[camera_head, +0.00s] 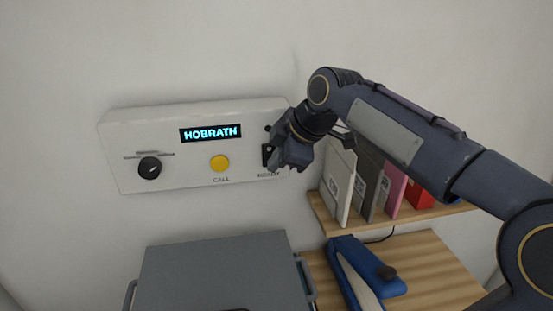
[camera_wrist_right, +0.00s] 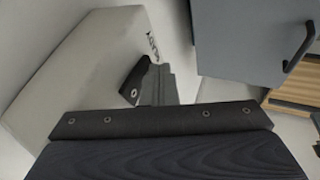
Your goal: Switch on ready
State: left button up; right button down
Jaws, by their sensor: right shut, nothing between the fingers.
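A white wall panel (camera_head: 190,180) carries a black switch (camera_head: 266,156) above the READY label (camera_head: 268,175) at its right end. A small dark round spot, perhaps a lamp, sits above the switch. My right gripper (camera_head: 276,166) is shut and empty at the switch, covering part of it. In the right wrist view the black switch (camera_wrist_right: 133,81) stands out from the panel (camera_wrist_right: 90,70), with the grey fingertips (camera_wrist_right: 157,82) right beside it. I cannot tell whether they touch, nor which way the switch is set. My left gripper is not in view.
The panel also has a lit display reading HOBRATH (camera_head: 211,133), a yellow CALL button (camera_head: 220,163) and a black knob (camera_head: 149,167). Below stands a grey box with handles (camera_head: 215,270).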

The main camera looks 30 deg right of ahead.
jog(key=shift+w+f+t+b, duration=0.1)
jog(key=shift+w+t+b, duration=0.2)
jog(key=shift+b, duration=0.4)
